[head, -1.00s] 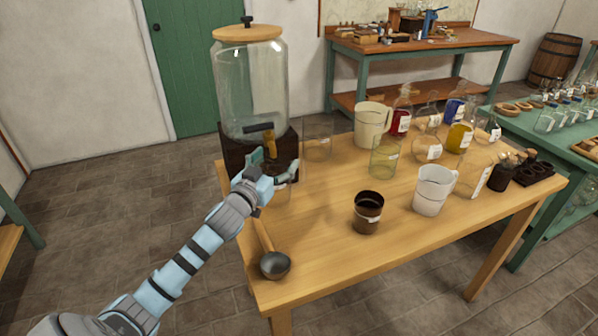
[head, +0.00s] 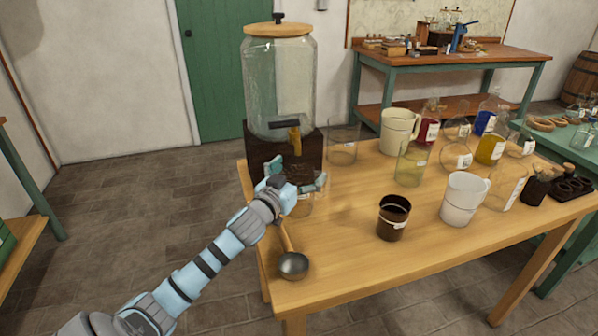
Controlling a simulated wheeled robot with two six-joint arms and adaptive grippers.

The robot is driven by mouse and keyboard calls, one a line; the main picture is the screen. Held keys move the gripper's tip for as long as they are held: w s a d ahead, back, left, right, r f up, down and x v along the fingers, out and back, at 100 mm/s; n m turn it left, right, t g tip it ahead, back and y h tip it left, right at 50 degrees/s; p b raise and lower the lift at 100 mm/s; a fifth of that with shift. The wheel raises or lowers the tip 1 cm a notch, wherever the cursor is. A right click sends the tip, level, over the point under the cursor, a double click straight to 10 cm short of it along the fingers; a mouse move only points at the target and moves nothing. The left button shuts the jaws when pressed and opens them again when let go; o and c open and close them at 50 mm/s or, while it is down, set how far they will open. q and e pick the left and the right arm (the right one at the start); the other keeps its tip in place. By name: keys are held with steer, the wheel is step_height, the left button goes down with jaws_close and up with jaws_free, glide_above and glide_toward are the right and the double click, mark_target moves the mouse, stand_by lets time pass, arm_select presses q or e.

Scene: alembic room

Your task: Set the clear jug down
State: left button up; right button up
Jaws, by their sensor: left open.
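The vessel seems upright on the table. My right gripper is not in view.
The glass dispenser (head: 280,85) with a brown tap stands right behind the gripper. A clear beaker (head: 343,145), cream jug (head: 396,135), brown cup (head: 393,218), white jug (head: 462,200) and ladle (head: 293,265) share the wooden table (head: 340,260). Its front middle is clear.

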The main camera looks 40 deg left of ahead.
arm_select(q)
steer(key=shift+s, duration=0.3)
steer(key=s+d+p, duration=0.1)
steer(key=s+d, duration=0.1)
steer(key=s, duration=0.9)
steer(key=shift+s, duration=0.1)
